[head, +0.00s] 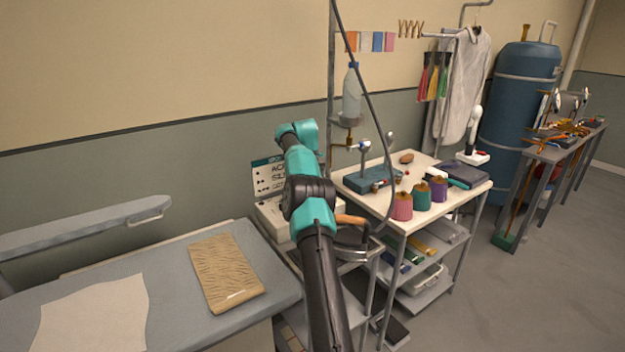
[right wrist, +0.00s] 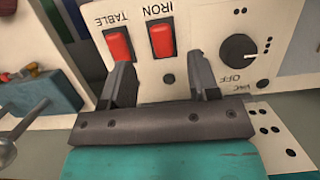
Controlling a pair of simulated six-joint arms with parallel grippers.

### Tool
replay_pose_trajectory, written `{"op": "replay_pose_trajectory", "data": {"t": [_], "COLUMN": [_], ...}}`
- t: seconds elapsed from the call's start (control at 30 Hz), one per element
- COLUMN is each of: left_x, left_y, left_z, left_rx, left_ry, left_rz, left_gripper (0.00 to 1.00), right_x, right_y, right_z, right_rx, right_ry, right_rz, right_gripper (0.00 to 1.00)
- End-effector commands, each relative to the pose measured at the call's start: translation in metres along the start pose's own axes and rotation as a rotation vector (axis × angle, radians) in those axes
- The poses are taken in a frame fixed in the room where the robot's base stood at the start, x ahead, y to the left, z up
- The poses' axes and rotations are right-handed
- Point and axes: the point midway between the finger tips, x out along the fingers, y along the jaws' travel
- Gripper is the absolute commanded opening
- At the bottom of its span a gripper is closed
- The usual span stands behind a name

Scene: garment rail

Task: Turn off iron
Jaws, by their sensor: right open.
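In the right wrist view a pale control panel (right wrist: 205,30) carries a red rocker switch labelled IRON (right wrist: 161,40) and a red rocker switch labelled TABLE (right wrist: 117,45). A black dial (right wrist: 238,54) marked OFF is to their right. My right gripper (right wrist: 163,76) is open and empty, its fingers apart just in front of the panel, with the IRON switch between them in the picture. In the head view the iron (head: 353,238), with an orange handle, rests beside my right arm; the arm hides the gripper and part of the panel box (head: 268,213). My left gripper is out of view.
A padded ironing table (head: 185,315) with a tan folded cloth (head: 226,272) and a pale cloth (head: 98,316) fills the left. A cart (head: 398,222) with thread cones stands right of the arm. A hose (head: 368,95) hangs near the arm.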

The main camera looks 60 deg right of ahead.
Motion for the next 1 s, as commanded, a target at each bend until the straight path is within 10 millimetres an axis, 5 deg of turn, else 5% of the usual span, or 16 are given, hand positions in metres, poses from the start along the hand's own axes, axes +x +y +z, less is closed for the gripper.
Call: {"op": "replay_pose_trajectory", "data": {"t": [1.0], "left_x": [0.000], "left_y": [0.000], "left_z": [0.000], "left_rx": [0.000], "left_ry": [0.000], "left_rz": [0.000], "left_gripper": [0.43], "right_x": [-0.023], "right_y": [0.002], "right_z": [0.008], "right_rx": [0.002], "right_ry": [0.087], "right_rz": [-0.031], "right_gripper": [0.55]}}
